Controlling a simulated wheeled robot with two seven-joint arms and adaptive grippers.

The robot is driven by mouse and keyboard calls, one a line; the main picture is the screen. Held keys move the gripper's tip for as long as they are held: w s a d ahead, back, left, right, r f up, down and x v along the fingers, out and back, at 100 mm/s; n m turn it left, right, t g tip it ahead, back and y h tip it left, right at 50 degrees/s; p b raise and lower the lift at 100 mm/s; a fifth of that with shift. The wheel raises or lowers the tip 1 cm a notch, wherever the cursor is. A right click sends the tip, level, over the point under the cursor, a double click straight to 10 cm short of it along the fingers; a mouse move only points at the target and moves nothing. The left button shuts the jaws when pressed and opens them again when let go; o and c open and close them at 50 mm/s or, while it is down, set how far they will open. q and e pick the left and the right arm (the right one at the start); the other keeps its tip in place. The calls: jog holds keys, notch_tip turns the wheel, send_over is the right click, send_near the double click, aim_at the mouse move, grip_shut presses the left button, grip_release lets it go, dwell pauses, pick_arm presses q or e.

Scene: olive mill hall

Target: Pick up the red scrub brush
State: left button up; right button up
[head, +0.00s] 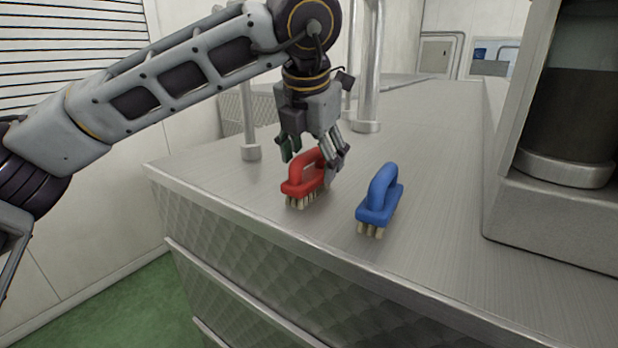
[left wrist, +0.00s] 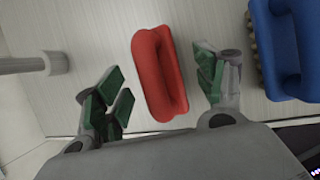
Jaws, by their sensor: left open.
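A red scrub brush (head: 302,184) with an arched handle and pale bristles stands bristles down on the steel counter, near its left edge. My left gripper (head: 312,156) is open and points down over it, with a finger on either side of the brush. In the left wrist view the red brush (left wrist: 160,75) lies between the open green-padded fingers (left wrist: 160,95), with a gap visible on both sides. My right gripper is not in view.
A blue scrub brush (head: 380,203) stands close to the right of the red one. The steel counter (head: 440,160) carries upright metal posts (head: 367,80) behind and a large machine (head: 560,200) at the right. The counter's front edge is near the brushes.

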aim_at(314, 171)
pick_arm(q)
jog(key=shift+p+x, duration=0.55)
jog(key=shift+x, duration=1.9)
jog(key=c, duration=1.2)
